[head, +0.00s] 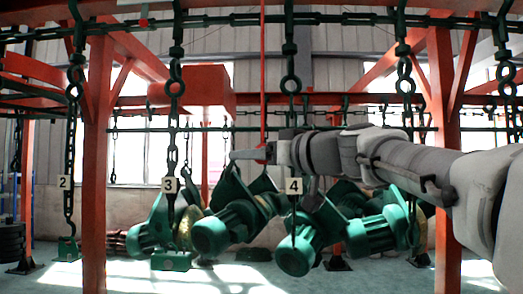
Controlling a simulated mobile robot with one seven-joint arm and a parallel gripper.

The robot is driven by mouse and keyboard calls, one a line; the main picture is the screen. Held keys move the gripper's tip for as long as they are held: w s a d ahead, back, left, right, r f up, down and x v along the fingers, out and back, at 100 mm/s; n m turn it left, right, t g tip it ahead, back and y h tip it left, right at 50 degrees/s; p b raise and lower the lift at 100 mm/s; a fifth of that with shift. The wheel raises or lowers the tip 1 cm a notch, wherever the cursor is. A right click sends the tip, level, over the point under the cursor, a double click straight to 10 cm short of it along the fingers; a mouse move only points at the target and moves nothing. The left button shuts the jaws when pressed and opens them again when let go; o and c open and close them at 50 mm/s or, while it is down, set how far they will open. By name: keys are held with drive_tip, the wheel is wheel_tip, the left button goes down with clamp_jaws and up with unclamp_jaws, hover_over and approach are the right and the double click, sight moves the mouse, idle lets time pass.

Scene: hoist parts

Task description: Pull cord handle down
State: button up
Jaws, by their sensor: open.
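A thin red cord (262,70) hangs straight down from the top of the head view. At its lower end is a small red handle (263,153), partly hidden by my gripper. My gripper (248,154) reaches in from the right and is level with the handle. Its light grey finger extends left past the handle, so the handle appears to lie at or between the jaws. The jaws are open. Whether they touch the handle cannot be told.
Dark chains carry tags 2 (65,182), 3 (170,185) and 4 (294,186). Several green hoist motors (295,255) hang below and behind my arm. Orange posts stand left (94,170) and right (446,90). Overhead green and orange beams cross the view.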

drive_tip(key=shift+w+a, duration=0.2)
drive_tip(key=shift+w, duration=0.05)
clamp_jaws()
idle(1.4)
